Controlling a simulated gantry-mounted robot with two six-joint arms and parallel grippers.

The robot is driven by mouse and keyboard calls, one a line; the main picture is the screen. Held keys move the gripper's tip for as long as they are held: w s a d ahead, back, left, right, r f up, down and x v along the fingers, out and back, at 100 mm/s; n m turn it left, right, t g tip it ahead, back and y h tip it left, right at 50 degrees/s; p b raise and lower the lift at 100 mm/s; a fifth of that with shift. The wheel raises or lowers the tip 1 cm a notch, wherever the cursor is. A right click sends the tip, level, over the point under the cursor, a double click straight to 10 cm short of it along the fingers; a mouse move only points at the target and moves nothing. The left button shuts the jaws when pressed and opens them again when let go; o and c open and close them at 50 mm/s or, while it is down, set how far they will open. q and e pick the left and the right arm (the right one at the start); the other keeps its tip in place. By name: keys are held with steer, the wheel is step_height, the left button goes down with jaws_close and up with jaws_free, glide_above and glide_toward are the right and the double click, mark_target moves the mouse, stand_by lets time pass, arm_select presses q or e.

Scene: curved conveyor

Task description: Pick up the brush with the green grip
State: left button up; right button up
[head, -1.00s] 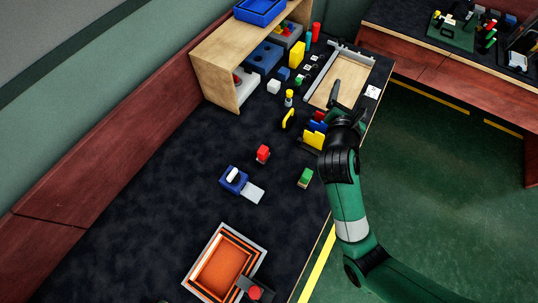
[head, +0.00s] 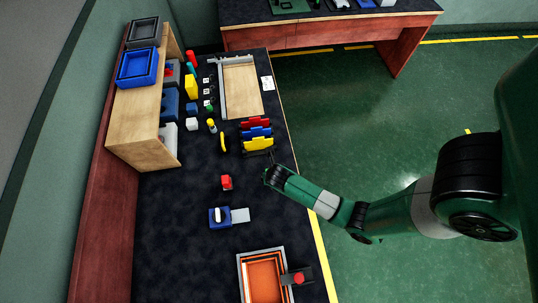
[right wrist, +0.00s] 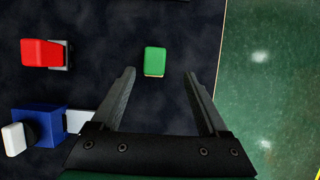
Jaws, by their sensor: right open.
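The brush with the green grip (right wrist: 155,61) shows in the right wrist view as a green block with a thin pale edge along its near side, lying on the dark tabletop. In the head view it is hidden, probably behind my right gripper. My right gripper (right wrist: 160,75) is open and empty, its two fingers spread to either side of the brush's line in the wrist view. The brush appears just beyond the fingertips. In the head view the right gripper (head: 269,173) is over the table's right edge area. My left gripper is not in view.
A red-gripped block (head: 227,182) lies left of the gripper. A blue block with a white piece (head: 217,216) and an orange tray with a grey rim (head: 240,270) are nearer. Red, blue and yellow racks (head: 258,144) stand just beyond the gripper.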

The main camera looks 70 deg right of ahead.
steer(key=x, duration=0.2)
steer(key=shift+w+f+b, duration=0.2)
steer(key=shift+f+b, duration=0.1)
steer(key=b+x, duration=0.1)
steer(key=x, duration=0.1)
steer(key=w+b+x, duration=0.1)
steer(key=x, duration=0.1)
steer(key=shift+d+f+b, duration=0.1)
steer(key=shift+d+b, duration=0.25)
steer(key=shift+b, duration=0.05)
steer(key=shift+d+f, duration=0.15)
steer(key=shift+f, duration=0.15)
steer(key=shift+w, duration=0.1)
steer(key=shift+r, duration=0.1)
jaws_close()
